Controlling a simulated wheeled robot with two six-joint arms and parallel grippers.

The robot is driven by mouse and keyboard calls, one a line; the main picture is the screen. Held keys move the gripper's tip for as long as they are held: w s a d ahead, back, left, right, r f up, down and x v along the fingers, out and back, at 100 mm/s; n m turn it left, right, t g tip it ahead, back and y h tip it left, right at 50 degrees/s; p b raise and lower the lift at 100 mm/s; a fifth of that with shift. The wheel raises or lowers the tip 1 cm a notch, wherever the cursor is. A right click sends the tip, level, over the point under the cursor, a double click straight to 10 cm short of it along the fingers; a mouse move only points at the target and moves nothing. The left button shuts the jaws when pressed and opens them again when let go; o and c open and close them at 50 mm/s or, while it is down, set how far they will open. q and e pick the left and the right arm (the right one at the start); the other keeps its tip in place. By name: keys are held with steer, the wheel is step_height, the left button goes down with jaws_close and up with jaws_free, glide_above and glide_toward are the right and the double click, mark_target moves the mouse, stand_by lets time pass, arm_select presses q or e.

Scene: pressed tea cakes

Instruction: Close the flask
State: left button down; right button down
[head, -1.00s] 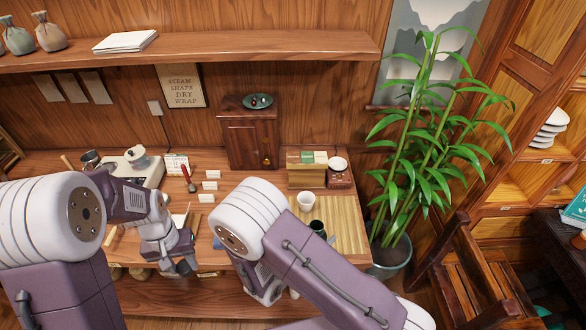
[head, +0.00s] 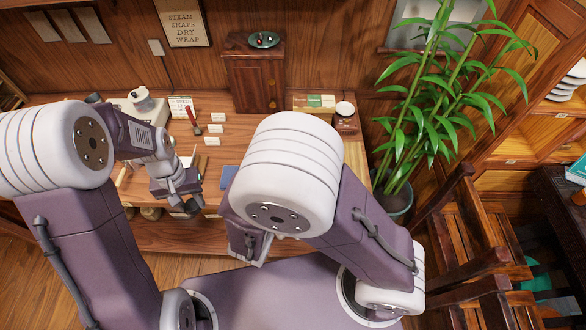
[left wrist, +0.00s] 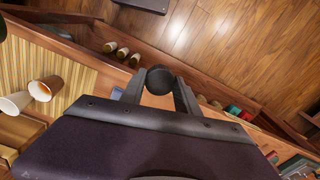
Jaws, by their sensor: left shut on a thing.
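My left gripper (head: 185,205) hangs over the table's front edge in the head view. In the left wrist view its jaws (left wrist: 158,92) are shut on a dark round piece (left wrist: 160,78), which looks like a cap or stopper. The flask is not clearly seen: my right arm covers most of the mat in the head view. A dark green edge (left wrist: 2,28) at the left border of the left wrist view may be part of it, but I cannot tell. My right gripper's fingers do not show.
A white cup (left wrist: 14,102) and a cup with a brown inside (left wrist: 46,88) are by the slatted mat (left wrist: 62,70). A wooden cabinet (head: 254,82) stands at the back of the table. A potted plant (head: 440,100) and wooden chair (head: 455,225) are at the right.

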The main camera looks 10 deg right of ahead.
arm_select(q)
steer(key=shift+s, duration=0.1)
steer(key=shift+s+r+m, duration=0.15)
steer(key=shift+s+m, duration=0.15)
steer(key=shift+s, duration=0.7)
steer(key=r, duration=0.2)
steer(key=r+m, duration=0.1)
steer(key=shift+w+d+r, duration=0.1)
steer(key=shift+w+r, duration=0.05)
steer(key=shift+w, duration=0.1)
steer(key=w+d+r+m, duration=0.2)
steer(key=d+r+m, duration=0.1)
steer(key=d+r, duration=0.3)
steer(key=w+d+r+m, duration=0.2)
steer(key=d+r, duration=0.2)
steer(key=r, duration=0.3)
steer(key=s+d+r+m, duration=0.2)
steer(key=d+r+m, duration=0.1)
steer(key=d, duration=0.5)
steer(key=s+d+r+m, duration=0.2)
steer(key=s+d+r, duration=0.1)
steer(key=d+r, duration=0.2)
steer(key=d, duration=0.2)
steer(key=shift+d+r+m, duration=0.3)
steer(key=shift+d+m, duration=0.1)
steer(key=shift+w, duration=0.1)
